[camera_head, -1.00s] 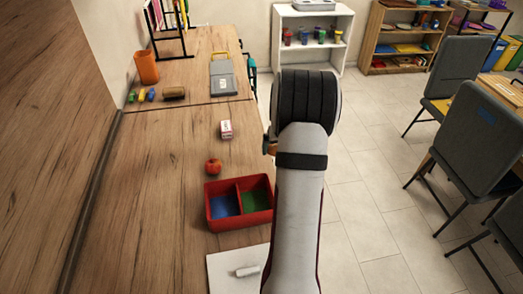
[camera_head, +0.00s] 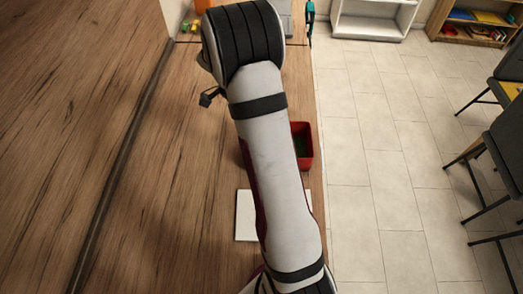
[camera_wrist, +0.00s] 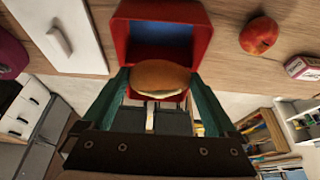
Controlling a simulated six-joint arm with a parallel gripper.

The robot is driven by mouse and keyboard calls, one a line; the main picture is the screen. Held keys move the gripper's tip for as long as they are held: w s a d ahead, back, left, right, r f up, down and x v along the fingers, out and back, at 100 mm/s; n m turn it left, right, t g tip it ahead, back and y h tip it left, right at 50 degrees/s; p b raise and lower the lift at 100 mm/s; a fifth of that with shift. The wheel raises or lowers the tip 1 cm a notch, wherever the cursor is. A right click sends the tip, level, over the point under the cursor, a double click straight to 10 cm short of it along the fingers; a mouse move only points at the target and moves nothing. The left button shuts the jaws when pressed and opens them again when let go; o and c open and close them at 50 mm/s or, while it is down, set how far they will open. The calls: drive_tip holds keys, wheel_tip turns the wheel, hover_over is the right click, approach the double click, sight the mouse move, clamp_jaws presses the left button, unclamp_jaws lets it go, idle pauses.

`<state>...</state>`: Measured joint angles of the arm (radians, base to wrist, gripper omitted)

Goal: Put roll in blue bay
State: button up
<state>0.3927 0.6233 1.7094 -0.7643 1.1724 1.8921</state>
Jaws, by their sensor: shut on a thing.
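The roll (camera_wrist: 160,76), a round brown bun with a pale edge, is held between the two teal fingers of my gripper (camera_wrist: 160,80) in the wrist view. The red two-bay box (camera_wrist: 121,35) lies beyond it, with the blue bay floor (camera_wrist: 162,32) showing just past the roll. The roll covers part of the box, and the green bay cannot be made out there. I cannot tell the roll's height over the box. In the head view my arm hides the gripper, the roll and the blue bay; only the box's right part (camera_head: 308,150) shows.
A red apple-like fruit (camera_wrist: 261,37) and a small pink-and-white carton (camera_wrist: 304,67) lie beside the box. On its other side is a white board (camera_wrist: 80,57) with a white stick (camera_wrist: 59,41). The counter's edge drops to a tiled floor (camera_head: 390,180).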

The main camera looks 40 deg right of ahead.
wheel_tip(320, 180, down, 10)
drive_tip(key=shift+a+r, duration=0.1)
drive_tip(key=shift+r, duration=0.05)
drive_tip(key=o, duration=1.1)
drive_tip(key=v, duration=1.2)
drive_tip(key=s+a+r+n+t+y, duration=0.1)
drive_tip(key=s+a+r+n+y, duration=0.1)
drive_tip(key=s+a+r+n, duration=0.55)
drive_tip(key=s+a+r+n+t+y, duration=0.2)
drive_tip(key=s+a+n+y, duration=0.1)
drive_tip(key=s+a+n, duration=1)
drive_tip(key=s+a, duration=0.1)
drive_tip(key=s, duration=0.2)
drive_tip(key=shift+a+n, duration=0.35)
drive_tip(key=shift+a, duration=0.05)
